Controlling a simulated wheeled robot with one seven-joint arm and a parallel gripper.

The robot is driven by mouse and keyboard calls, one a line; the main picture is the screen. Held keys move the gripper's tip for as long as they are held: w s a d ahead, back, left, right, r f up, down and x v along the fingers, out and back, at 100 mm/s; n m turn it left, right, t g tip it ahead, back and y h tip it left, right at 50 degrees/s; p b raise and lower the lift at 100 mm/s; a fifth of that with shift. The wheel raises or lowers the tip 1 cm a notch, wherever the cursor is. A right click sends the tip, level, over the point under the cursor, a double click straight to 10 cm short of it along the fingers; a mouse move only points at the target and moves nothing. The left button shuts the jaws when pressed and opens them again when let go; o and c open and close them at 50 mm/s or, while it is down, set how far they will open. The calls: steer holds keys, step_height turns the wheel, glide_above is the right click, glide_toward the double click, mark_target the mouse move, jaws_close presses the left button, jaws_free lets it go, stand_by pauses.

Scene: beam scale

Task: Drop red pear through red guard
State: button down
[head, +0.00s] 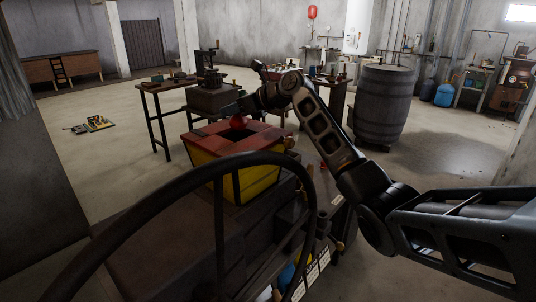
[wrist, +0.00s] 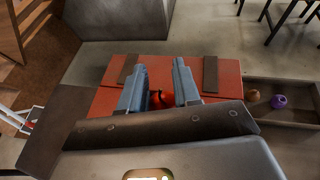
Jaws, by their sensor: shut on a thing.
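The red pear (wrist: 161,99) is between the two fingers of my gripper (wrist: 160,88) in the wrist view, and the gripper is shut on it. In the head view the pear (head: 238,122) shows as a small red shape at the end of my arm, just above the red guard. The red guard (head: 222,136) is a flat red top on a yellow box (head: 203,165). In the wrist view the guard (wrist: 222,84) lies under the fingers, with dark strips on it. Its opening is hidden by the gripper, and I cannot tell how far above it the pear hangs.
A dark tray (wrist: 290,118) right of the guard holds a brown item (wrist: 254,96) and a purple item (wrist: 278,102) in the wrist view. A curved black bar (head: 170,190) crosses the head view's foreground. A barrel (head: 384,105) stands to the right, with open floor at left.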

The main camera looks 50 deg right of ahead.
steer(key=shift+f+b, duration=0.65)
steer(key=shift+f, duration=0.05)
steer(key=c, duration=0.7)
jaws_free()
steer(key=shift+c, duration=0.2)
steer(key=v, duration=0.8)
steer(key=shift+b, duration=0.4)
